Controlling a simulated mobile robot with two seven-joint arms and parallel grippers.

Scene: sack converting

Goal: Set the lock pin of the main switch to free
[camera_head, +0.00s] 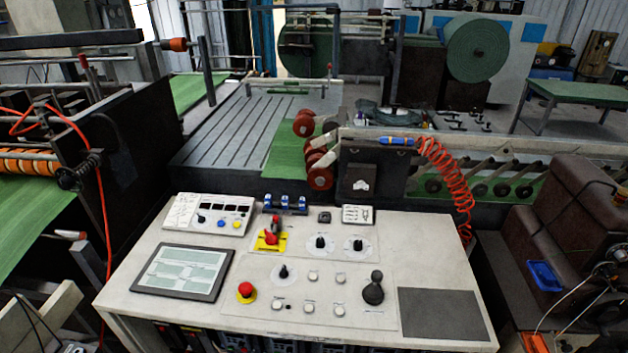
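The main switch (268,239) is a red rotary handle on a yellow plate, on the upper middle of the light grey control desk (430,243). A small dark and reddish part (276,222) stands right behind the red handle. It may be the lock pin, but it is too small to tell its shape or its setting. Neither of my grippers shows in the head view.
A red mushroom button (246,290), black knobs (320,242) and a black joystick (373,287) surround the switch. A tablet-like screen (182,272) lies left, a dark mat (442,314) right. A coiled red hose (447,175) hangs behind the desk.

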